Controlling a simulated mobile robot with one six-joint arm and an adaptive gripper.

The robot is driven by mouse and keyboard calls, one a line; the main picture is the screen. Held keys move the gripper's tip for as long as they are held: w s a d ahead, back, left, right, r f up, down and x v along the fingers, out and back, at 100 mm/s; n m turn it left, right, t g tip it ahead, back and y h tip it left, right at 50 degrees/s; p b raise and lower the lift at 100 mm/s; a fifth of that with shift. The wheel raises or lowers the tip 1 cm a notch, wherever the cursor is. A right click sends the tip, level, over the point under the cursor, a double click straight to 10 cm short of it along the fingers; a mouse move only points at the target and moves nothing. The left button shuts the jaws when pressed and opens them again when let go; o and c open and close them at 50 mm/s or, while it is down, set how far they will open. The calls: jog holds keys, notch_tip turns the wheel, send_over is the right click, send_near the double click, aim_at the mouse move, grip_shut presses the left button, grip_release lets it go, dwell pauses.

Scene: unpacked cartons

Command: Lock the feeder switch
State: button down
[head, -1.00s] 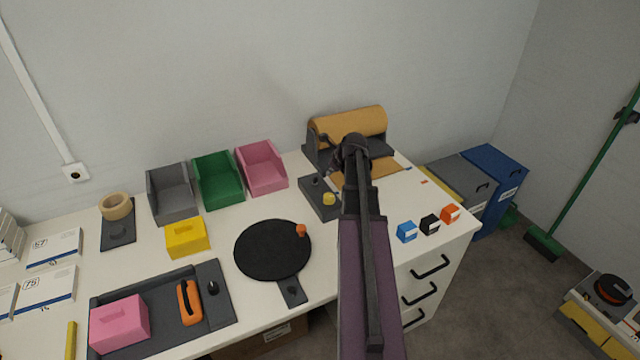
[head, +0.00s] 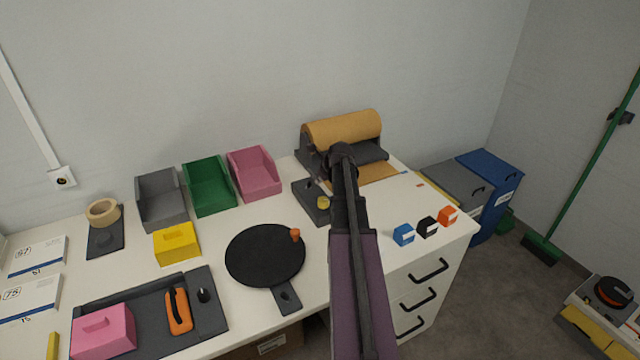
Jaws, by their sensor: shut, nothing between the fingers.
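A dark grey box (head: 304,192) lies on the table near the paper roll. It carries a yellow knob (head: 323,203) and a small black peg, and looks like the feeder switch. Its right side is partly covered by my arm. My gripper (head: 338,160) is at the far end of my arm, just behind and right of the box in the picture, in front of the roll. It looks shut and empty, but my wrist hides most of the fingers. I cannot tell its height above the table or any contact.
The brown paper roll (head: 343,129) stands in its dark holder behind my gripper. A black round plate (head: 264,256) with an orange knob lies at left. Blue (head: 403,234), black (head: 428,227) and orange (head: 447,216) blocks sit near the right front edge. Pink, green and grey bins line the back.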

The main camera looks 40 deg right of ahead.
aim_at(312, 189)
jog(key=shift+b+x, duration=1.65)
jog(key=shift+x, duration=0.7)
